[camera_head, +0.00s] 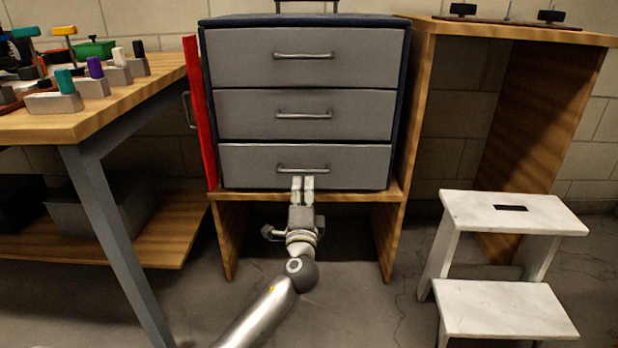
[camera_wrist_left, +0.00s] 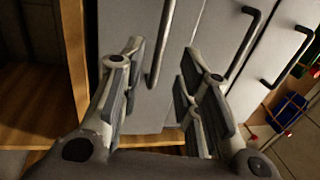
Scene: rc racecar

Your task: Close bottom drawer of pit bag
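The pit bag (camera_head: 400,90) is a dark blue cabinet with three grey drawers. Its bottom drawer (camera_head: 245,165) has a bar handle (camera_head: 303,170). A thin dark gap runs along the drawer's top edge; I cannot tell exactly how far out it sits. My left gripper (camera_head: 303,181) is at the drawer's front, just below the handle in the head view. In the left wrist view its two fingers (camera_wrist_left: 163,54) are apart, with the bottom drawer's handle (camera_wrist_left: 155,72) seen between them. Contact is unclear. My right gripper is out of view.
The pit bag stands on a wooden stand (camera_head: 392,225) with an open space below. A red panel (camera_head: 200,115) stands at its left side. A wooden workbench (camera_head: 60,125) with tools is at left. A white step stool (camera_head: 510,210) stands at right.

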